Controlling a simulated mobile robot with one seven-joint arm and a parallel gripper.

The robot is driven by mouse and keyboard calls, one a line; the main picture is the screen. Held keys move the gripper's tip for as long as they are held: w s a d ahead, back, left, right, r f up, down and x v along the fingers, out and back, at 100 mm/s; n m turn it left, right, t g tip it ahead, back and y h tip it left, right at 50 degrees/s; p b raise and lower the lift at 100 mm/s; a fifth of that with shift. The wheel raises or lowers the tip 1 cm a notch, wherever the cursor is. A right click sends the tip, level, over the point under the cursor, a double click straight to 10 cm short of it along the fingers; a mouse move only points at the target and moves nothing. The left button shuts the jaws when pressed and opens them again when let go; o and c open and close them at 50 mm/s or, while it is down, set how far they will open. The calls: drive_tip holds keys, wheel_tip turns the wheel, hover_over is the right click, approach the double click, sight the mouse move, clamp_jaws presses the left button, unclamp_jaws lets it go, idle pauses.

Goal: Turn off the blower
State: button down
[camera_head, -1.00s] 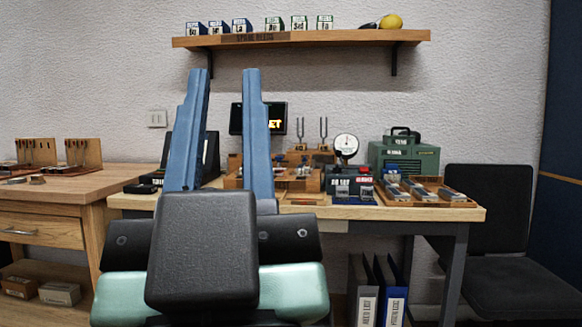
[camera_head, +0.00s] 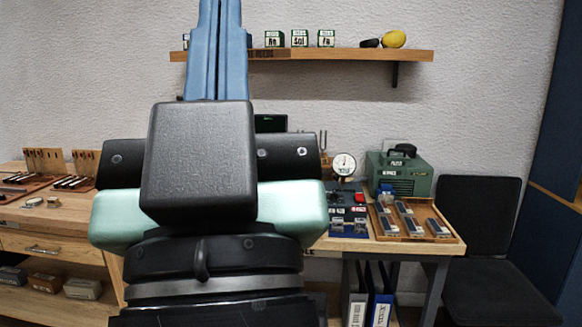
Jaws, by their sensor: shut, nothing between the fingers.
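A green box with a dark top handle (camera_head: 402,172) stands at the right end of the workbench; it looks like the blower, but its lettering is too small to read. A dark box with a red switch (camera_head: 359,198) sits left of it, below a round dial gauge. I cannot tell whether the switch is on or off. My gripper (camera_head: 219,30) is left of both and apart from them, pointing up. Its blue fingers are together and empty, and their tips reach the top edge of the picture. My arm hides the bench's middle and left part.
A wooden tray with several metal parts (camera_head: 440,240) lies in front of the green box. A wall shelf (camera_head: 340,54) holds small boxes and a yellow fruit-like object. A black chair (camera_head: 480,215) stands at the right, and a wooden side table (camera_head: 50,215) at the left.

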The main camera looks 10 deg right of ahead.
wheel_tip(320, 180, up, 15)
drive_tip(key=p, duration=1.2)
